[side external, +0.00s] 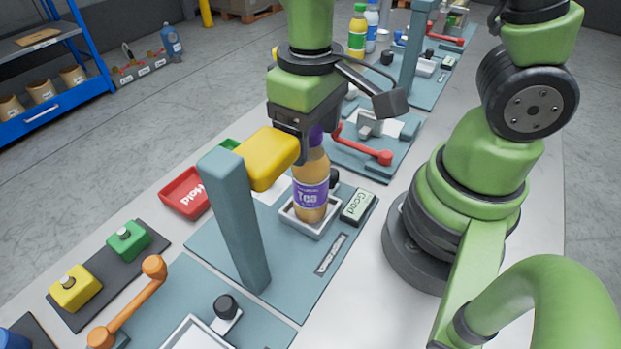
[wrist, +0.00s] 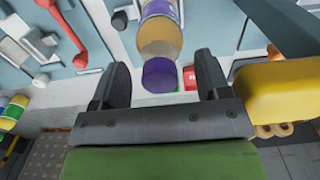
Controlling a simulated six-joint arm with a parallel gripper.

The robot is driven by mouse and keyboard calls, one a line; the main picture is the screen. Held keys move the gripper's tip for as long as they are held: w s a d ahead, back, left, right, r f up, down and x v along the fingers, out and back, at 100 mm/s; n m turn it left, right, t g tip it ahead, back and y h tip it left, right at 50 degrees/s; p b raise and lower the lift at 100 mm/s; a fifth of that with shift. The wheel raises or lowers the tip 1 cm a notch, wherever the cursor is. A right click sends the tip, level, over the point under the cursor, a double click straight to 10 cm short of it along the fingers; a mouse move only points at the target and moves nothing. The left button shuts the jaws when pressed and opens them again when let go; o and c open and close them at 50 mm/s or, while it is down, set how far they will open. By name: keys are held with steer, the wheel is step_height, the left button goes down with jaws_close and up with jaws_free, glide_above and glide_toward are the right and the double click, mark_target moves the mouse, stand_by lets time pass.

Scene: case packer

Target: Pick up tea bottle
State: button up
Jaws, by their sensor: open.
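The tea bottle (side external: 311,190) has amber contents, a purple label reading "Tea" and a purple cap. It stands upright in a small white square tray (side external: 288,215) on a blue-grey station plate. My gripper (wrist: 160,82) is open, with its two dark fingers on either side of the purple cap (wrist: 159,75) in the wrist view. A gap shows between the cap and each finger there. In the side view my gripper is right at the bottle's top and hides part of the cap. The fingertips are hard to make out there.
A blue-grey post with a yellow head (side external: 268,160) stands close beside my gripper. A "Good" block (side external: 358,206) sits right of the bottle, and a red "Hold" tray (side external: 186,194) lies to the left. A red lever (side external: 365,147) is behind. More bottles (side external: 358,32) stand farther back.

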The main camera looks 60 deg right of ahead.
steer(key=shift+f, duration=0.35)
steer(key=shift+c, duration=0.5)
jaws_close()
steer(key=shift+r, duration=0.1)
